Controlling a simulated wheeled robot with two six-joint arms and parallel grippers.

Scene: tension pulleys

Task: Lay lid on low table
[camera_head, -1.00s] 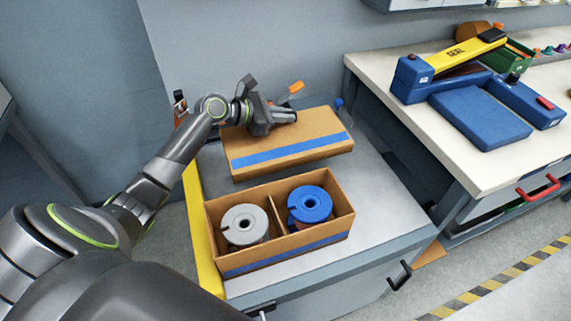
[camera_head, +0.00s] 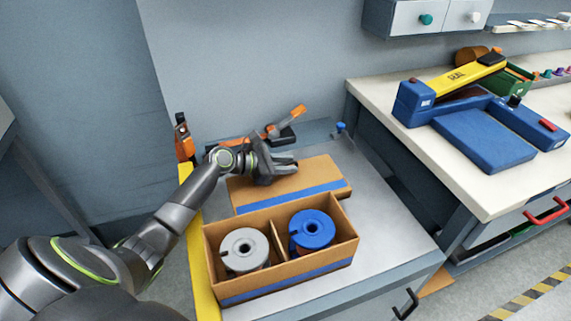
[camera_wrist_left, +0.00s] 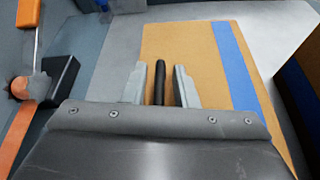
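The lid (camera_head: 318,178), brown cardboard with a blue stripe along its front, lies flat on the low table (camera_head: 393,228), just behind the open box (camera_head: 290,281). It also fills the middle of the left wrist view (camera_wrist_left: 196,45). My left gripper (camera_head: 292,166) is over the lid's left half. In the left wrist view its two fingers stand either side of the lid's dark handle (camera_wrist_left: 159,78), with a visible gap on both sides, so it is open around the handle. My right gripper is not in view.
The box holds a grey pulley (camera_head: 244,249) and a blue pulley (camera_head: 311,230) in separate compartments. Orange-handled tools (camera_head: 300,112) lie behind the lid. A white bench with a blue and yellow sealer (camera_head: 460,75) stands at right. The low table's right side is clear.

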